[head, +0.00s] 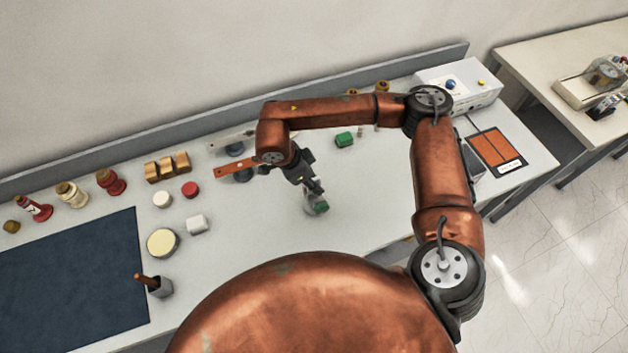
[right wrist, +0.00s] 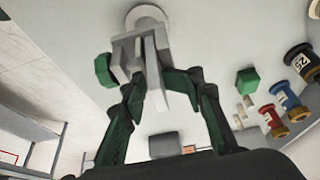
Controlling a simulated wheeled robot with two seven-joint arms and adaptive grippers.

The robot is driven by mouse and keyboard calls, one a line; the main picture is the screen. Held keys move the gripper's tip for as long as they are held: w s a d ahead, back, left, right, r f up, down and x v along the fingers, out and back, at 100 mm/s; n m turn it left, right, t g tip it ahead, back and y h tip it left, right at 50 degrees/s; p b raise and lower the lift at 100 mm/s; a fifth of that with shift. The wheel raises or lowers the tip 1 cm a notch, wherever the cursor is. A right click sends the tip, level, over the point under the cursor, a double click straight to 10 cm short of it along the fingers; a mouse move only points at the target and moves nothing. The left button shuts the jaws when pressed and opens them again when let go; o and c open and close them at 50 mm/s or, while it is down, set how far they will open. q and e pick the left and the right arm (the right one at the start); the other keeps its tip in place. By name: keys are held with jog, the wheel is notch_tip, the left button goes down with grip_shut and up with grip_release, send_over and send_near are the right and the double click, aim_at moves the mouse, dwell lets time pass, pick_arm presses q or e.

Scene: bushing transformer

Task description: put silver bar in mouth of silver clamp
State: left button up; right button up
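The silver clamp (right wrist: 128,58) shows in the right wrist view as a pale grey body with a green knob at its side and a round base behind. In the head view its green part (head: 320,207) shows below my right gripper (head: 316,190). My left gripper is out of view.
A green block (head: 344,139) stands behind the clamp. The front middle of the table is clear.

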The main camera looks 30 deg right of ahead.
jog(key=shift+r, duration=0.1)
jog(key=shift+r+p, duration=0.55)
jog(key=shift+r, duration=0.05)
jog(key=b+v, duration=0.1)
jog(key=v, duration=1.1)
